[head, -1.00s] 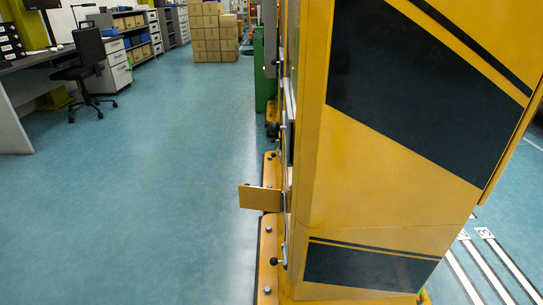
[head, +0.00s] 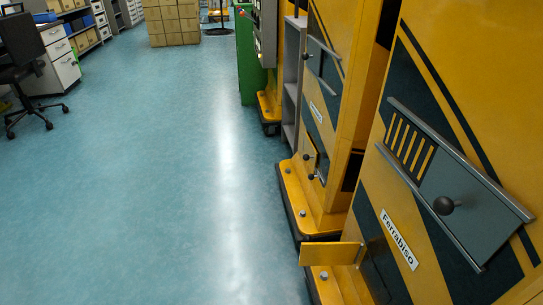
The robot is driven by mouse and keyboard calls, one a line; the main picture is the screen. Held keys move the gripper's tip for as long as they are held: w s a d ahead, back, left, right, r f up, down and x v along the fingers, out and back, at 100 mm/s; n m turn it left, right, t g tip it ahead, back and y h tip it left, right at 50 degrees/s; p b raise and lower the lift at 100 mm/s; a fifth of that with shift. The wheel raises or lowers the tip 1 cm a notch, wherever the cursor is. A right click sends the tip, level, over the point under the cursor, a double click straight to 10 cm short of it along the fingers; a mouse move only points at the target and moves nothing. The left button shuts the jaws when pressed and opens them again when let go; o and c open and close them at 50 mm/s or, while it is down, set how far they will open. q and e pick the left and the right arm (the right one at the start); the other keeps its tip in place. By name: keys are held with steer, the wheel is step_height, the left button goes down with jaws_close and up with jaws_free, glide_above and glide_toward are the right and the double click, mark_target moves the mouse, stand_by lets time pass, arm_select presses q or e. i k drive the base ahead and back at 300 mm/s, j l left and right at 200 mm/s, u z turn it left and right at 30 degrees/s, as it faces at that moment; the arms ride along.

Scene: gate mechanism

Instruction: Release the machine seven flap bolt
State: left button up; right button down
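A yellow machine (head: 456,60) with dark panels and a "Ferrabiso" label fills the right side; no number seven is readable on it. Low on its front, a yellow flap (head: 330,253) sticks out over the floor. The bolt of this flap cannot be made out. Higher up, a grey sliding panel (head: 470,200) with a round black knob (head: 443,205) sits between two rails. On the machine behind, a small low flap (head: 322,163) appears closed, with a dark-knobbed bolt (head: 311,177) near its bottom. Neither of my grippers is in view.
The yellow machine bases (head: 300,205) with bolts jut into the aisle. A green cabinet (head: 246,60) stands farther back. Stacked cardboard boxes (head: 172,22) are at the far end. An office chair (head: 24,60) and drawers (head: 58,55) are at the left. The blue-green floor (head: 140,190) is clear.

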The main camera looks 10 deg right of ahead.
mark_target(311, 176)
steer(key=i+j, duration=0.8)
steer(key=j, duration=0.25)
steer(key=i+j, duration=0.4)
steer(key=j+z, duration=0.05)
steer(key=j, duration=0.05)
